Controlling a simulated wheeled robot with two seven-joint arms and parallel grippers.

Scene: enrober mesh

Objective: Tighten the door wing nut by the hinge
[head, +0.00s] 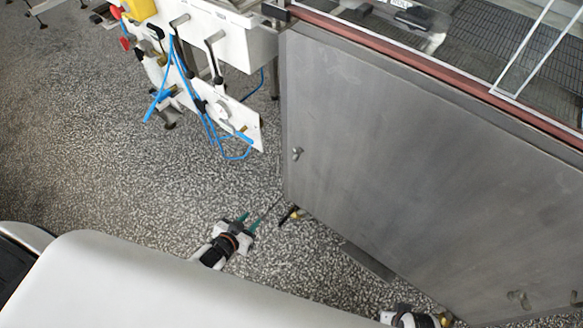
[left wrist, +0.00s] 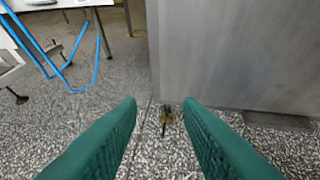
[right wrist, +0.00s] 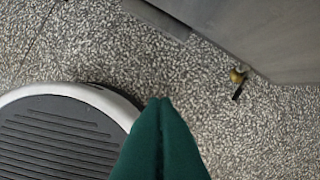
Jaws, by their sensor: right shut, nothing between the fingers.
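The grey metal door panel (head: 420,150) fills the right of the head view. A small wing nut (head: 297,153) sits near its left edge. Another wing-nut-like fitting (head: 518,299) is low at its right, with a further small fitting (head: 574,297) beside it; I cannot tell which is by the hinge. My left gripper (head: 248,222) is open and empty, below and left of the panel's lower left corner. In the left wrist view its green fingers (left wrist: 161,102) are apart, with the panel beyond. My right gripper (right wrist: 159,102) is shut and empty over the floor.
Blue hoses (head: 185,85) hang from a white machine (head: 225,50) at the upper left. Brass-and-black fittings (head: 294,214) (right wrist: 238,75) stand by the panel's lower edge. A mesh belt (head: 470,50) lies above the panel. Speckled floor (head: 100,160) is clear at the left.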

